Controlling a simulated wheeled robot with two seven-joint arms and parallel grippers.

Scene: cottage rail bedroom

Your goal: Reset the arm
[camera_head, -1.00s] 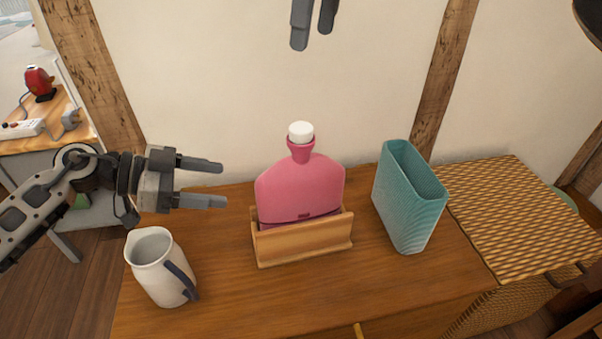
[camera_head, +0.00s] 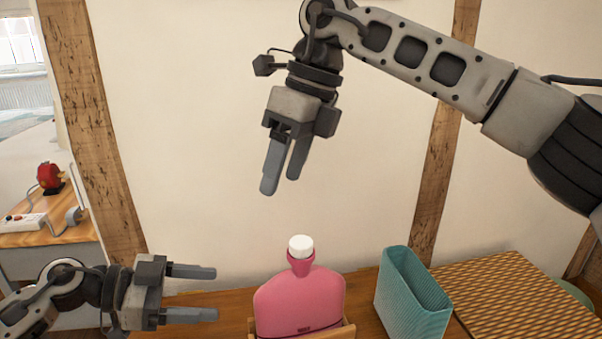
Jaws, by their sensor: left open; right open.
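My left gripper (camera_head: 203,293) is at the lower left, open and empty, its fingers pointing right toward the pink bottle but apart from it. My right gripper (camera_head: 279,186) hangs in the upper middle, open and empty, fingers pointing down above the bottle. Its arm comes in from the right. The pink bottle (camera_head: 300,304) with a white cap (camera_head: 301,246) stands upright in a wooden holder (camera_head: 347,331) at the bottom edge, partly cut off.
A teal ribbed container (camera_head: 413,295) stands right of the bottle on the wooden top (camera_head: 364,290). A woven-topped box (camera_head: 510,300) is further right. At the far left, a red object (camera_head: 49,176) and a white power strip (camera_head: 22,226) sit on another table. A wall stands behind.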

